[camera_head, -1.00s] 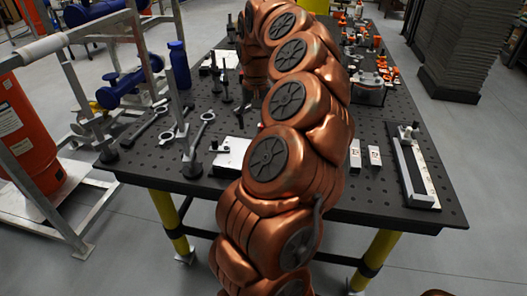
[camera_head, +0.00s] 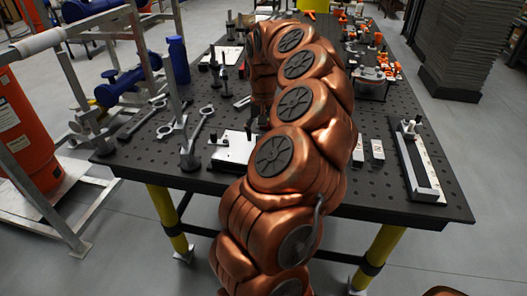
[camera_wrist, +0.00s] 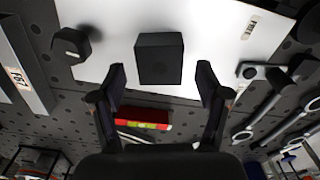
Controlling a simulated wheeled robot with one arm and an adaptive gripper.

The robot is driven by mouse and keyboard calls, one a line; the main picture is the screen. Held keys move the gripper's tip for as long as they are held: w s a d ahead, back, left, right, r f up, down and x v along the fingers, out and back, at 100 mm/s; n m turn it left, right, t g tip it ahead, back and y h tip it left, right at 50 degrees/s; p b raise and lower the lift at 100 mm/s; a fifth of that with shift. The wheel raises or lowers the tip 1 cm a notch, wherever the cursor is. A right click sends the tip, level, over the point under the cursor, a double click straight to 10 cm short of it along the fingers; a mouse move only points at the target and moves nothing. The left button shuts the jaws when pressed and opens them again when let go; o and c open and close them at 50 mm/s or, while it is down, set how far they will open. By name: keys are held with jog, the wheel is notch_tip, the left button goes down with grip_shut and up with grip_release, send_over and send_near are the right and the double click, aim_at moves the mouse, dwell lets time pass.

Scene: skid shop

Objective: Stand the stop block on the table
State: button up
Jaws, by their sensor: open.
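A dark block (camera_wrist: 160,58), which looks like the stop block, is on a white plate (camera_wrist: 110,78) in the wrist view. I cannot tell whether it stands or lies. My gripper (camera_wrist: 161,72) is open, with one finger on each side of the block in the picture and clear gaps on both sides. Nothing is held. In the head view the white plate (camera_head: 230,153) is at the near part of the black perforated table (camera_head: 400,207), partly behind my arm, which hides most of my gripper and the block.
A black knob (camera_wrist: 72,45) is on the plate, left of the block. A red and green bar (camera_wrist: 143,120) shows between the fingers.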

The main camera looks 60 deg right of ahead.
jog(key=shift+f+b, duration=0.45)
jog(key=shift+f, duration=0.45)
jog(key=shift+b, duration=0.35)
jog(key=c, duration=1.1)
jog(key=shift+r, duration=0.15)
jog(key=shift+r+p, duration=0.45)
jog(key=shift+r, duration=2.45)
